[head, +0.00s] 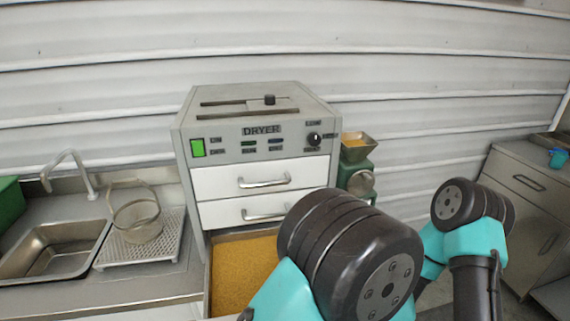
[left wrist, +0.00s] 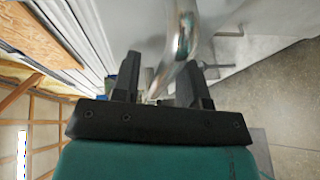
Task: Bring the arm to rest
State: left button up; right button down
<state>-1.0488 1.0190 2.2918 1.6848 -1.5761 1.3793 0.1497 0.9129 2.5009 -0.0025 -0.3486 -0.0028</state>
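My left gripper (left wrist: 161,88) shows in the left wrist view with its two dark fingers spread apart. A shiny curved metal bar (left wrist: 184,45), which looks like a drawer handle, runs down between or just beyond the fingers; I cannot tell whether it touches them. No grip on it is visible. In the head view my left gripper is hidden, and a dark arm joint of mine fills the lower middle, in front of the dryer (head: 255,108). My right gripper is in neither view.
The dryer has two closed white drawers with metal handles, and an open drawer (head: 209,268) below holding yellow grain. A sink (head: 55,245) and a perforated tray (head: 172,236) with a basket (head: 140,222) are left. A green machine (head: 354,177) stands right, with a cabinet (head: 530,190) beyond.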

pick_arm(q)
jog(key=shift+v, duration=2.1)
jog(key=shift+w, duration=0.1)
jog(key=shift+x, duration=1.85)
jog(key=shift+a, duration=0.1)
jog(key=shift+v, duration=2)
